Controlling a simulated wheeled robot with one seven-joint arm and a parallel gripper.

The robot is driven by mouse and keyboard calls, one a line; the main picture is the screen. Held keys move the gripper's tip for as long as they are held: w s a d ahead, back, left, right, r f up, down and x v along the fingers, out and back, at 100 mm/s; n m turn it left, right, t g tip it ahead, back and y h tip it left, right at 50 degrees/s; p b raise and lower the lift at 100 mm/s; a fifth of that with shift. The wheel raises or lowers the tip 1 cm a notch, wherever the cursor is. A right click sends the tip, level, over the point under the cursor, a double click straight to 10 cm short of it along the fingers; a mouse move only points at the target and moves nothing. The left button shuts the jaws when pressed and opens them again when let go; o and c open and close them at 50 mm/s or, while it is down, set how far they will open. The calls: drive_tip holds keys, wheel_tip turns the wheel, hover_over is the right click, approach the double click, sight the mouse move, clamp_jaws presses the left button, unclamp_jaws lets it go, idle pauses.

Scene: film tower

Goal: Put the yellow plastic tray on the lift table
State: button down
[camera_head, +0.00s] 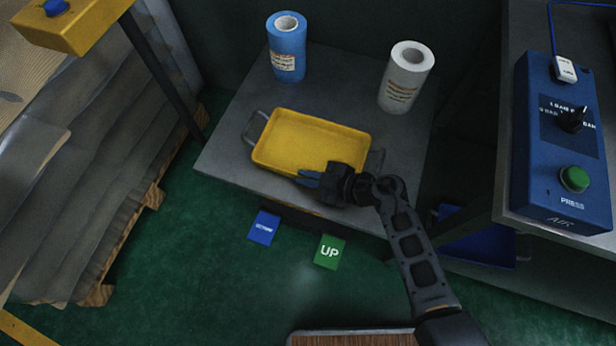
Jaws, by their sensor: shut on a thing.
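The yellow plastic tray (308,138) is on or just above a grey table top (225,163); I cannot tell whether it touches. It is empty and looks roughly level, with a grey handle at its left and right ends. My gripper (312,178) is at the tray's near edge, right of its middle, and shut on the tray. The gripper body hides part of the near rim. The table with the green UP pedal (329,252) and a blue pedal (264,228) at its front looks like the lift table.
A blue film roll (288,50) and a white film roll (407,78) stand at the table's back. A blue AIR control box (561,140) is on a bench at right. A wrapped pallet load (80,150) is at left. Green floor is free in front.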

drive_tip(key=shift+w, duration=0.1)
drive_tip(key=c, duration=1.2)
unclamp_jaws()
drive_tip(key=shift+s+d+r, duration=0.2)
drive_tip(key=shift+d+r, duration=0.1)
drive_tip(key=shift+d, duration=0.05)
drive_tip(key=p+v, duration=0.2)
drive_tip(key=v, duration=0.4)
drive_tip(key=shift+s+d+r, duration=0.1)
drive_tip(key=shift+s+d, duration=0.05)
drive_tip(key=shift+d, duration=0.15)
